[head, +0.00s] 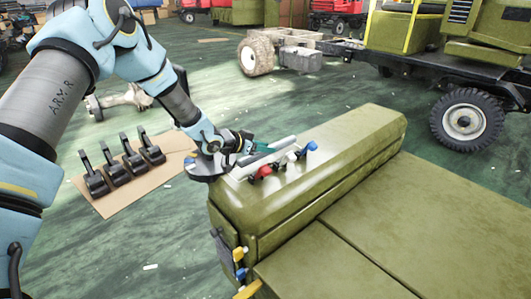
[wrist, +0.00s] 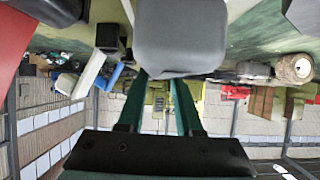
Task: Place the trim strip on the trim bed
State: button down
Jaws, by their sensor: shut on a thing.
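My gripper (head: 262,147) has teal fingers and is above the top of a long olive housing. It is shut on a smooth grey piece (head: 284,142), which I take to be the trim strip. In the wrist view the grey piece (wrist: 180,40) shows large at the tips of the green fingers (wrist: 160,75) and hides what lies behind it. I cannot tell whether the held piece touches anything.
The olive housing (head: 330,160) carries a red part (head: 264,171), a white part (head: 283,159) and a blue part (head: 312,147) close to the gripper. Several black levers (head: 122,162) stand on a tan board at left. A truck chassis (head: 440,70) stands behind.

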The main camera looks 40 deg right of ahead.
aim_at(239, 161)
jog(key=shift+f, duration=1.3)
jog(key=shift+f, duration=0.1)
jog(key=c, duration=0.6)
grip_release()
jog(key=b+v, duration=0.2)
jog(key=v, duration=1)
jog(key=shift+w, duration=0.1)
